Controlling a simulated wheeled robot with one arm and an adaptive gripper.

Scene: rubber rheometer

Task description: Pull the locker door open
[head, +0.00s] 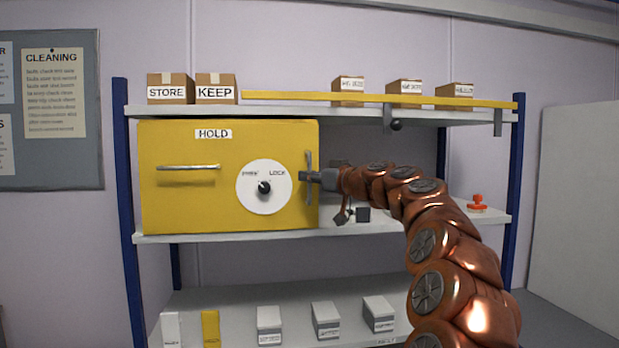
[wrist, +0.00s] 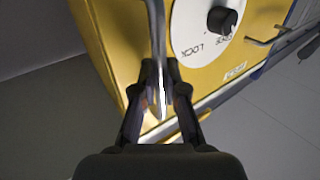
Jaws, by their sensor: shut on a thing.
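The yellow locker (head: 225,209), labelled HOLD, sits on the middle shelf. Its door faces me and looks closed. A grey vertical handle (head: 309,163) stands at the door's right edge. A white dial (head: 264,187) with a black knob is left of it, and it also shows in the wrist view (wrist: 188,40). My gripper (head: 306,176) is at the vertical handle. In the wrist view my gripper (wrist: 160,85) is shut on the handle (wrist: 157,40), with a finger on each side. My arm hides part of the shelf to the right.
A horizontal bar (head: 188,167) is on the left of the door. Boxes marked STORE (head: 170,90) and KEEP (head: 214,90) stand on the top shelf. A yellow rail (head: 380,98) runs along that shelf's front. A red object (head: 478,204) stands on the middle shelf at right.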

